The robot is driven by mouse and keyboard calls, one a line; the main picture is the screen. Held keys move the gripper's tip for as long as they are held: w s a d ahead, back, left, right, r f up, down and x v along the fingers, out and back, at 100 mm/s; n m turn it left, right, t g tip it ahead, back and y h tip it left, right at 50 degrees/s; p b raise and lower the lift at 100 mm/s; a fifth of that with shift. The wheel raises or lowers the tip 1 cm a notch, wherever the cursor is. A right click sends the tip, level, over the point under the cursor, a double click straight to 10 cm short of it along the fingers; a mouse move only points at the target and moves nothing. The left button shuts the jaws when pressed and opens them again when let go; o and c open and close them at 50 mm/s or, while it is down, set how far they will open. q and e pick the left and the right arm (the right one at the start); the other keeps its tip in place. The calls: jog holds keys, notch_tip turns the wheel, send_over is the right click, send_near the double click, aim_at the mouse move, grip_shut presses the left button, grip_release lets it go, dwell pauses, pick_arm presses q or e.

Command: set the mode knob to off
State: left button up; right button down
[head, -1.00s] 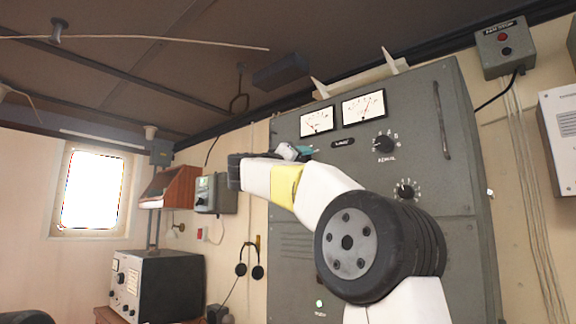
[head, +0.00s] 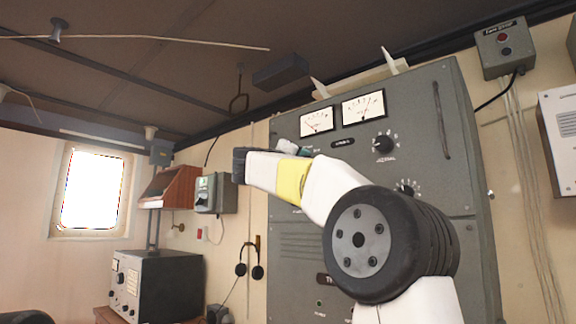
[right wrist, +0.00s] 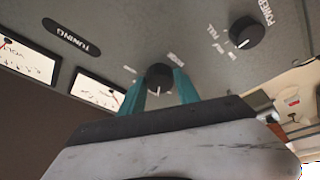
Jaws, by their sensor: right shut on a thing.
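In the right wrist view, the teal fingers of my right gripper (right wrist: 160,86) are shut on a round black knob (right wrist: 159,75), which I take to be the mode knob. Its white pointer line points down in that view. Small white labels surround it, too blurred to read. In the head view my right gripper (head: 305,152) is at the grey cabinet front (head: 420,120), mostly behind my own arm, and the held knob is hidden there. My left gripper is not in view.
A second black knob (right wrist: 243,32) with a POWER label sits beside the held one. Two white meters (head: 363,107) are above my arm. Other dials (head: 383,144) and a vertical handle (head: 441,120) are to the right. A small lamp (head: 320,303) low on the cabinet is dark.

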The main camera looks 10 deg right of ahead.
jog(key=n+y, duration=0.1)
jog(key=n, duration=0.2)
jog(key=n+y, duration=0.1)
jog(key=n, duration=0.2)
jog(key=shift+s+d+r+y, duration=0.1)
jog(key=shift+r+y, duration=0.05)
jog(key=shift+y, duration=0.15)
jog(key=shift+n, duration=0.4)
jog(key=c, duration=0.9)
grip_release()
jog(key=shift+s, duration=0.1)
jog(key=v, duration=0.7)
jog(key=shift+s+a, duration=0.25)
